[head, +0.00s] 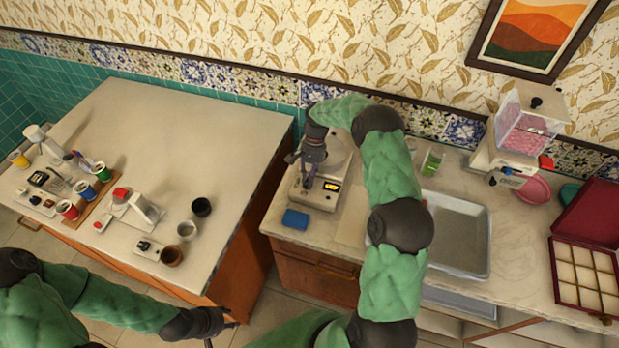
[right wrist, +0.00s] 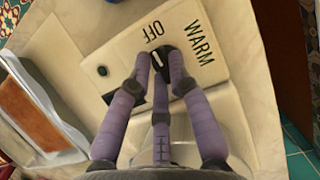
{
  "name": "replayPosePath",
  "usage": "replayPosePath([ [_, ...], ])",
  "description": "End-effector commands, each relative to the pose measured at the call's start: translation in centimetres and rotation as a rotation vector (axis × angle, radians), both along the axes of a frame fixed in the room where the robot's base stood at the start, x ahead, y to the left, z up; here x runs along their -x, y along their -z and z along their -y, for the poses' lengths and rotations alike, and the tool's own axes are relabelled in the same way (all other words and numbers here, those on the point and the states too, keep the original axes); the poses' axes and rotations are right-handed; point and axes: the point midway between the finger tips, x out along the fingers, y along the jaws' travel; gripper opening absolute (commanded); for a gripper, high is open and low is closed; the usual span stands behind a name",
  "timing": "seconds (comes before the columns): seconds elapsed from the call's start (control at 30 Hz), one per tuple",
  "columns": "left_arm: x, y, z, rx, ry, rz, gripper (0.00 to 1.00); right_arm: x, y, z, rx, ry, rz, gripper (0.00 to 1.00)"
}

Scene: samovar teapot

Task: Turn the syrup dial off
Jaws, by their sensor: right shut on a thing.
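The syrup warmer (head: 318,195) is a pale box with a small lit display, on the right counter. In the right wrist view its top (right wrist: 120,62) bears the words OFF and WARM beside a black dial (right wrist: 157,57). A white mark shows on the dial, toward OFF; the fingers partly hide it. My right gripper (head: 308,184) reaches down over the warmer. In the right wrist view, its purple fingers (right wrist: 160,70) close around the dial. My left gripper (head: 222,330) is low over the floor gap, away from the warmer, with its fingers apart and empty.
A blue sponge (head: 296,219) lies in front of the warmer. A metal sink tray (head: 455,235) and a pink candy dispenser (head: 527,125) are to the right. The left counter (head: 185,140) holds cups and cans; its back is clear.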

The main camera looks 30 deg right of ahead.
Motion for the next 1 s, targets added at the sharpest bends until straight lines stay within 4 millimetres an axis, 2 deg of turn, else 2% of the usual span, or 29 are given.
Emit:
replayPosePath([
  [0.3,0.0,0.0,0.0,0.0,0.0,0.0,0.4,0.3,0.3,-0.4,-0.007,-0.005,-0.009,0.0],
  [0.33,0.0,0.0,0.0,0.0,0.0,0.0,0.4,0.3,0.4,-0.4,-0.007,-0.005,-0.009,0.25],
  [0.4,0.0,0.0,0.0,0.0,0.0,0.0,0.4,0.3,0.4,-0.4,-0.007,-0.005,-0.009,0.44],
  [0.8,0.0,0.0,0.0,0.0,0.0,0.0,0.4,0.1,0.1,-0.1,-0.003,-0.002,-0.006,0.44],
  [1.0,0.0,0.0,0.0,0.0,0.0,0.0,0.4,-0.5,-1.8,0.5,-0.001,-0.001,0.0,0.44],
])
